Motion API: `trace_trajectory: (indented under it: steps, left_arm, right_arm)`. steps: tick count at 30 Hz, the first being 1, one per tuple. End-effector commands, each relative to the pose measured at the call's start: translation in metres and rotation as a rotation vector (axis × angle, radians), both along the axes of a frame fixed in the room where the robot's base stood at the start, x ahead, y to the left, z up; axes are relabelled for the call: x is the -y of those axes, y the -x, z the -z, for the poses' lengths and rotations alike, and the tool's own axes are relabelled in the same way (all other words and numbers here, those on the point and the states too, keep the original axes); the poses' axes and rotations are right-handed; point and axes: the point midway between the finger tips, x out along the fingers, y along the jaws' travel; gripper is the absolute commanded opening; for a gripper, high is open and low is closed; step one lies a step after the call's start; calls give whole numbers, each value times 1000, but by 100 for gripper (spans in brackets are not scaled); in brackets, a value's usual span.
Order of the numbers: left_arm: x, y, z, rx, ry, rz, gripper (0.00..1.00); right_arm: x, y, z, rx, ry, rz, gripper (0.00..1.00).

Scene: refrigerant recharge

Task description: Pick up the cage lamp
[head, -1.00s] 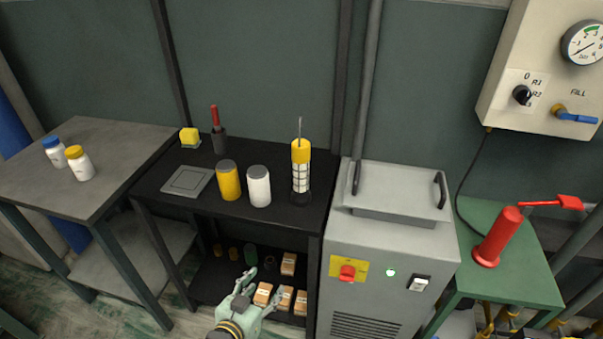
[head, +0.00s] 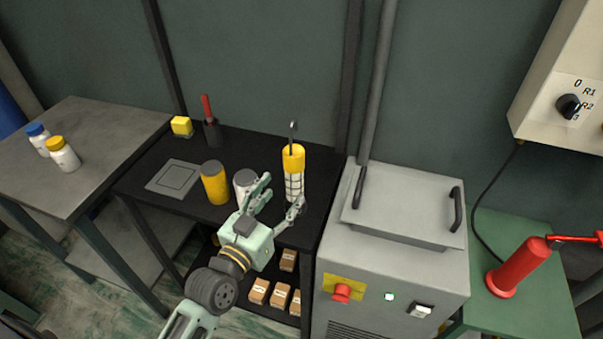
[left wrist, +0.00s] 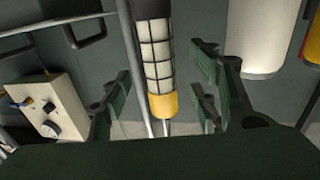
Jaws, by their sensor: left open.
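The cage lamp (head: 294,175) stands upright on the black bench, with a yellow top, a hook above it and a white body behind a dark cage. My left gripper (head: 282,198) is open just in front of it, at about the height of its body. In the left wrist view the lamp (left wrist: 157,60) shows upside down between the two spread fingers of my left gripper (left wrist: 160,95). The fingers look apart from it. My right gripper is in neither view.
A white canister (head: 244,180), partly hidden by my gripper, and a yellow canister (head: 215,184) stand left of the lamp. A grey machine (head: 400,210) stands close on the right. The black bench (head: 150,205) also holds a flat grey plate (head: 174,177) and a red-handled tool (head: 208,110).

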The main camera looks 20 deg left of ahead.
Motion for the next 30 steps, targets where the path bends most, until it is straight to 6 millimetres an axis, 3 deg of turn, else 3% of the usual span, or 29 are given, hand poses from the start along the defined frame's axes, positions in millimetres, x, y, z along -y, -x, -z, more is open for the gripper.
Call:
trace_trajectory:
  steps: [11,18,26,30]
  left_arm:
    - [10,-43,-2,0,3,1,56]
    - [16,-69,0,0,2,2,56]
    - [16,-71,1,-1,1,2,56]
    - [16,-71,1,-1,1,2,44]
  right_arm:
    - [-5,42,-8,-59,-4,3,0]
    - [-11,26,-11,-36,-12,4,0]
    - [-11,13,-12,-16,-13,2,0]
    - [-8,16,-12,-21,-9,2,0]
